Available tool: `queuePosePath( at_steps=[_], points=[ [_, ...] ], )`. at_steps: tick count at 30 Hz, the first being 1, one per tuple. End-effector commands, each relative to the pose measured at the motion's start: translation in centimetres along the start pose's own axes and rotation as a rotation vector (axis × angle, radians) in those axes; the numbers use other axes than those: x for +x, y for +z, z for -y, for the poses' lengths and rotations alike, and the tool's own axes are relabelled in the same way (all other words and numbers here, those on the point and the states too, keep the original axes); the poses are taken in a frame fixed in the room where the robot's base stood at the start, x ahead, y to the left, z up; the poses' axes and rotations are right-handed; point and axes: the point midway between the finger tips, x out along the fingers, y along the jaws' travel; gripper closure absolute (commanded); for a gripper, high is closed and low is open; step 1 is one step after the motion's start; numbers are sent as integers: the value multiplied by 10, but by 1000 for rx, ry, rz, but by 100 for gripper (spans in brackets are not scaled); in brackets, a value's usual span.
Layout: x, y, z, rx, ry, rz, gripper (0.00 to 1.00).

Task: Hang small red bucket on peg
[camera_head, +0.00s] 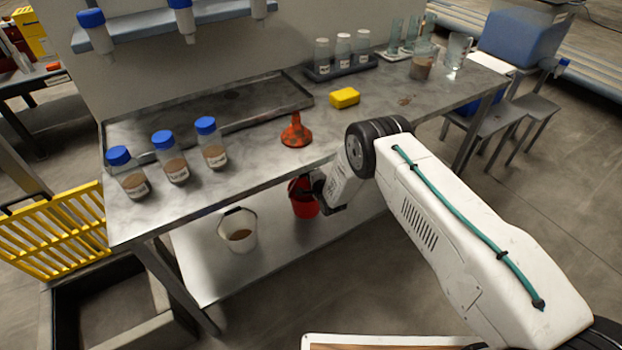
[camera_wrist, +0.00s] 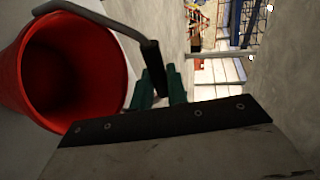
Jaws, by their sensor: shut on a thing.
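The small red bucket (camera_head: 303,205) is below the front edge of the steel table in the head view, beside my gripper (camera_head: 316,192). My arm partly hides it. In the wrist view the red bucket (camera_wrist: 62,75) fills the left side, its open mouth facing the camera and its inside dark. Its grey wire handle has a dark grip (camera_wrist: 151,60) that reaches the teal fingertips of my gripper (camera_wrist: 162,88). My gripper is shut on the handle. I cannot make out a peg in either view.
A white bucket (camera_head: 238,232) with brown contents stands on the lower shelf (camera_head: 200,265). The table (camera_head: 245,180) above holds blue-capped bottles, a red funnel (camera_head: 296,132), a yellow sponge (camera_head: 344,97) and glassware. A yellow slatted rack (camera_head: 55,235) is at the left.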

Motion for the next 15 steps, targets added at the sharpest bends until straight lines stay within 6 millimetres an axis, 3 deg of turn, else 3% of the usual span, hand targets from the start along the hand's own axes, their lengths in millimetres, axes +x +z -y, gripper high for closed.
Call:
queuePosePath(
  at_steps=[6, 9, 15],
  points=[
    [14, -15, 1, 0, -1, -1, 100],
    [16, -12, -18, -1, 3, 1, 100],
    [21, -11, -33, -1, 0, 1, 100]
  ],
)
